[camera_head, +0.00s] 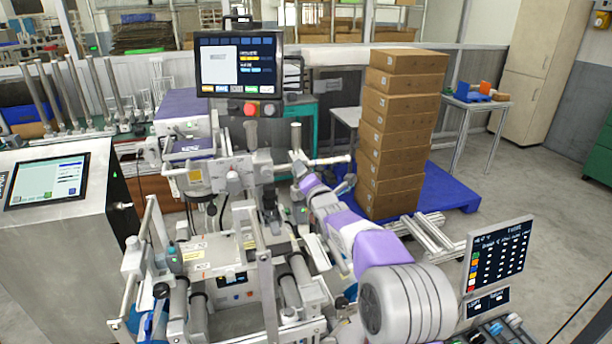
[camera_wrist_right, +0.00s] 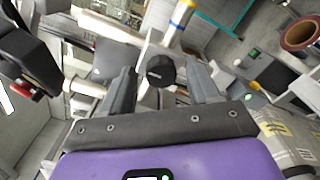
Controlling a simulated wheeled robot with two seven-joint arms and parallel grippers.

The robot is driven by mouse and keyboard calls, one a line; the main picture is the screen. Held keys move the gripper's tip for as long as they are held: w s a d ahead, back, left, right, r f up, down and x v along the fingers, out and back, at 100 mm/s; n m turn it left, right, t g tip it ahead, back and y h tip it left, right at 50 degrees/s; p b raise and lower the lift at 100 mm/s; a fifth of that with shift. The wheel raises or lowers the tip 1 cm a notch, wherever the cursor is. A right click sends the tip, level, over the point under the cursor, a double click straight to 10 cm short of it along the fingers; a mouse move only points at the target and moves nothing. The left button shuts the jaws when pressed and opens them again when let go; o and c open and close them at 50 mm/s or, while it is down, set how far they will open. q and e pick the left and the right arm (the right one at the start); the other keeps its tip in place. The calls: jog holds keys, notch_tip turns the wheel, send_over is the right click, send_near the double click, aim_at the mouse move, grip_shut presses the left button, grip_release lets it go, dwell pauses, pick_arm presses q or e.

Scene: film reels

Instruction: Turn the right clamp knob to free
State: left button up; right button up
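A round black knob (camera_wrist_right: 160,71) on a pale metal part shows in the right wrist view. My right gripper (camera_wrist_right: 161,80) is open, with one dark finger on each side of the knob. There are gaps between the fingers and the knob in this view, and I see no clear contact. In the head view my purple and white right arm reaches up and left from the lower right, and its gripper (camera_head: 300,172) is at the right side of the machine (camera_head: 225,255). The knob cannot be made out there. My left gripper is not in view.
A monitor (camera_head: 240,65) with a red button below it stands above the machine. Stacked cardboard boxes (camera_head: 400,130) stand on a blue pallet (camera_head: 450,185) behind my right arm. A control screen (camera_head: 48,182) is at the left. A brown reel (camera_wrist_right: 300,35) shows in the wrist view.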

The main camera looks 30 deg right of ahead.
jog(key=p+v, duration=0.1)
jog(key=v, duration=0.6)
jog(key=shift+s, duration=0.3)
dwell(0.4)
